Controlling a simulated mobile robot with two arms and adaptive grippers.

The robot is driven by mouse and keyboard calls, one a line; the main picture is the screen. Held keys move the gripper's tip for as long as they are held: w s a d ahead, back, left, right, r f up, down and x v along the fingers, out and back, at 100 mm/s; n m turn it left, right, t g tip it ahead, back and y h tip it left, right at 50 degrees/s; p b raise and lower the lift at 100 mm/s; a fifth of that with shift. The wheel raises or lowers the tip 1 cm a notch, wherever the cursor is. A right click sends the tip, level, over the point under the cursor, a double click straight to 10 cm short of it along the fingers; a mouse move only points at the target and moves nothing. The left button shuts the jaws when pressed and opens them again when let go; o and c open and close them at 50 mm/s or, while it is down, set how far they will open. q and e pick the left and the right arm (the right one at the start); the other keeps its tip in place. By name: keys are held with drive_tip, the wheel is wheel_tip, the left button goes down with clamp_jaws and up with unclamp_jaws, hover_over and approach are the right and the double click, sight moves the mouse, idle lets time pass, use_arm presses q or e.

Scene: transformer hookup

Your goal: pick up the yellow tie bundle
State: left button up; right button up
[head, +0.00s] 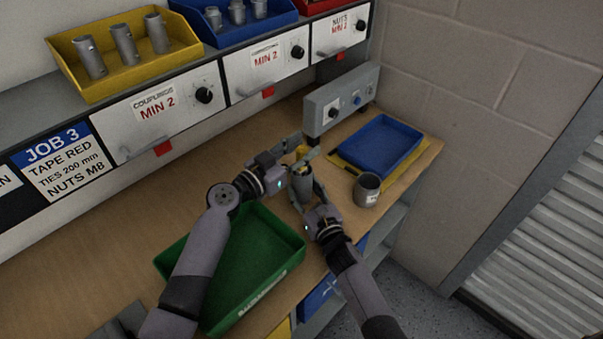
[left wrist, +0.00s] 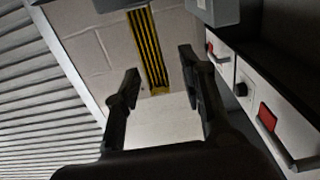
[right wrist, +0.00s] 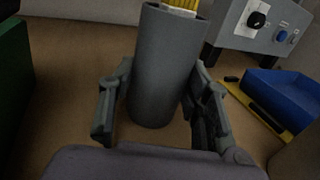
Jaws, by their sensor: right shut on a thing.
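The yellow tie bundle (head: 301,153) stands upright in a grey cylindrical holder (head: 303,184). In the right wrist view its yellow lower part (right wrist: 184,4) shows above the rim of the holder (right wrist: 162,65). My right gripper (head: 306,193) is shut on the holder, one finger on each side. My left gripper (head: 303,147) is open at the top of the bundle. In the left wrist view the striped yellow bundle (left wrist: 148,50) shows between the two spread fingers (left wrist: 160,82), with gaps on both sides. The bundle's lower end is hidden inside the holder.
A grey control box (head: 340,98) stands just behind the grippers. A blue tray (head: 382,147) and a grey cup (head: 367,190) are to the right. A green bin (head: 245,270) lies below my left arm. Drawers (head: 160,112) line the back.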

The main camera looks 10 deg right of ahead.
use_arm(q)
clamp_jaws()
idle(0.3)
idle(0.3)
